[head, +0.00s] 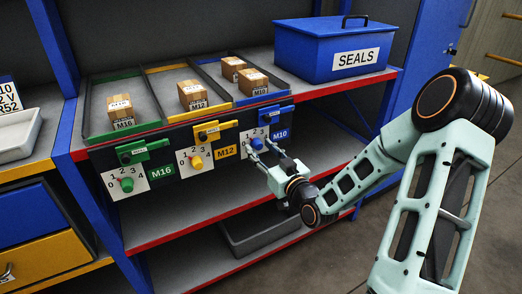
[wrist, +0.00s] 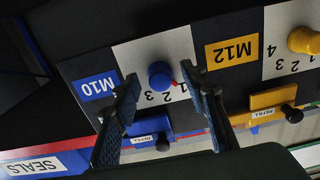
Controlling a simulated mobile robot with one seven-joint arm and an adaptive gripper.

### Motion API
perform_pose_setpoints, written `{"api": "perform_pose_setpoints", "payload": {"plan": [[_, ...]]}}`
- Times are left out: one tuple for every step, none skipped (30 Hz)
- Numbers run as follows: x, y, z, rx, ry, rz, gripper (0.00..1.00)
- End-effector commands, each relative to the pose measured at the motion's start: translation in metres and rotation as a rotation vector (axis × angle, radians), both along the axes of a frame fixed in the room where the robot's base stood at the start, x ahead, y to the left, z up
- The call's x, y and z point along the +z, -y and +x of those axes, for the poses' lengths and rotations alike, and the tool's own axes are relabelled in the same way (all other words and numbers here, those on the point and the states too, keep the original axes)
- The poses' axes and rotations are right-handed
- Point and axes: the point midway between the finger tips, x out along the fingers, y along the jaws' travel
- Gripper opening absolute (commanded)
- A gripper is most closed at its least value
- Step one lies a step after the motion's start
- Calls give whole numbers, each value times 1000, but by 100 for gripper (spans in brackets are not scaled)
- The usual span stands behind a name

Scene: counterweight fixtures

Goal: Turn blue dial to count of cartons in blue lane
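The blue lane (head: 218,78) on the shelf holds two cartons, a rear one (head: 233,68) and a front one (head: 253,81). The blue dial (head: 257,143) is on a white plate below it, beside a blue M10 label. In the wrist view, upside down, the blue dial (wrist: 160,74) has a red pointer mark that seems to face the 1; 2 and 3 also show. My gripper (wrist: 159,80) is open, one finger on each side of the dial, with visible gaps. In the head view my gripper (head: 268,156) is in front of the blue dial plate and hides part of it.
The yellow dial (head: 197,163) and green dial (head: 127,184) are to the left on the same panel. Lidded refill holders sit above the dials. A blue SEALS box (head: 335,50) stands right of the lanes. A grey bin (head: 260,232) is on the lower shelf.

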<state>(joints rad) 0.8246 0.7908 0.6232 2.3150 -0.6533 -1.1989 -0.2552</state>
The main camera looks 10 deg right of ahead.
Motion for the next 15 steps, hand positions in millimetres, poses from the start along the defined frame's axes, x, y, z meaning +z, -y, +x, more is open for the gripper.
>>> {"api": "perform_pose_setpoints", "payload": {"plan": [[0,-1,2,0,0,0,40],[0,-1,3,-1,0,0,40],[0,-1,3,-1,-1,0,40],[0,-1,3,-1,-1,0,40],[0,-1,4,-1,-1,0,40],[0,-1,4,-1,-1,0,40],[0,-1,3,-1,-1,0,40],[0,-1,3,-1,-1,0,40],[0,-1,3,-1,-1,0,40],[0,-1,3,-1,-1,0,38],[0,-1,3,-1,-1,0,34],[0,-1,3,-1,-1,0,30],[0,-1,3,-1,-1,0,27],[0,-1,3,-1,-1,0,23],[0,-1,3,-1,-1,0,19]]}}
